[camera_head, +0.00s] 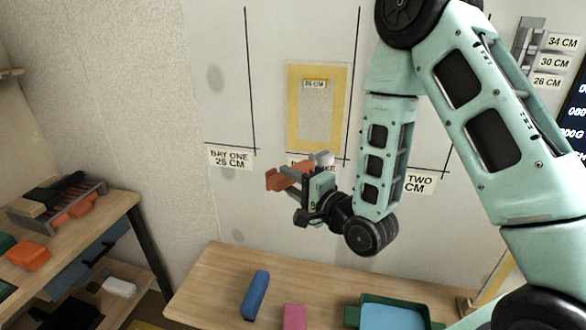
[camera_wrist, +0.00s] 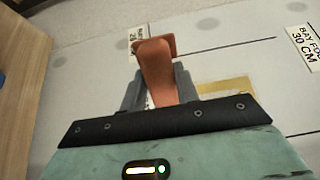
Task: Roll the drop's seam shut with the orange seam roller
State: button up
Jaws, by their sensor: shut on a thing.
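The orange seam roller (camera_head: 283,178) is held in front of the wall, below the yellow drop. My gripper (camera_head: 308,178) is shut on it, and in the wrist view the orange roller (camera_wrist: 158,72) stands between the two grey fingers (camera_wrist: 158,92). The drop (camera_head: 340,108) is a yellow-bordered sheet on the wall with a pale middle and a 26 CM tag. Part of its yellow edge shows in the wrist view (camera_wrist: 225,87). The roller appears apart from the drop; its exact distance to the wall cannot be told.
The wall has dark vertical lines and bay labels, such as BAY ONE (camera_head: 230,158). A wooden table (camera_head: 215,280) below holds a blue roll (camera_head: 256,294), a pink block (camera_head: 294,316) and a green tray (camera_head: 352,318). A shelf unit (camera_head: 125,205) with tools stands left.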

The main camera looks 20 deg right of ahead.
jog(key=shift+s+a+r+p, duration=0.2)
jog(key=shift+s+a+p, duration=0.35)
jog(key=shift+p, duration=1)
jog(key=shift+s+f+p, duration=0.15)
jog(key=shift+s+p, duration=0.1)
jog(key=shift+p, duration=0.05)
jog(key=o, duration=0.6)
jog(key=c, duration=0.6)
